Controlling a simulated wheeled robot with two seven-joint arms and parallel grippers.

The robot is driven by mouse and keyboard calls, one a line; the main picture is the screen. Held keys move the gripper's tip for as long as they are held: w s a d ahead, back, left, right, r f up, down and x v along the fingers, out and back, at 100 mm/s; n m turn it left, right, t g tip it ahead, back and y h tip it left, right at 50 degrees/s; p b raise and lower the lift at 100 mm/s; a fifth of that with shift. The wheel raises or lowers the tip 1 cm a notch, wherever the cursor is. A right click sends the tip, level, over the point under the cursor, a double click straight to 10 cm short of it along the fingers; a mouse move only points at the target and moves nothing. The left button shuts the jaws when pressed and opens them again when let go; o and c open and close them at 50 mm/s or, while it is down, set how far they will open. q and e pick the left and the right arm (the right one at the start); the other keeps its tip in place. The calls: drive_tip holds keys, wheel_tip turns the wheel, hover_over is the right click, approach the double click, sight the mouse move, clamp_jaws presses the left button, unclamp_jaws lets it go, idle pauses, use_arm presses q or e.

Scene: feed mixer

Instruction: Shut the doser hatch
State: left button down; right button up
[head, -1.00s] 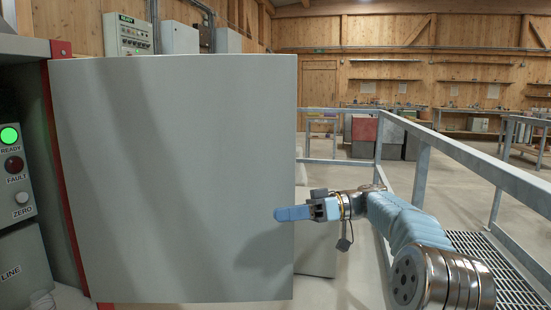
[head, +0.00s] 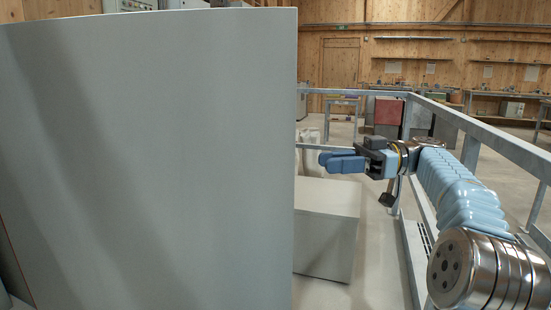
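The doser hatch (head: 160,160) is a large flat grey panel that stands swung open and fills the left half of the head view. Its free edge is on the right, and a thin strip of red frame shows at the far lower left. My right gripper (head: 335,162) is to the right of that free edge, with its blue fingers pointing left toward the panel. A gap shows between the fingertips and the edge in the picture. The fingers look close together, and I cannot tell whether they are fully shut. My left gripper is not in view. The hatch hides the opening behind it.
A grey box (head: 325,230) stands on the floor right of the hatch, below my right gripper. A metal railing (head: 470,130) runs along the right side behind my arm. Pale sacks or containers show behind the box. Workbenches line the far wooden wall.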

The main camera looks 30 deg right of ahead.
sight(266, 166)
drive_tip(key=x, duration=1.3)
drive_tip(key=shift+w+a, duration=0.15)
drive_tip(key=shift+a, duration=0.15)
drive_tip(key=shift+c, duration=0.4)
clamp_jaws()
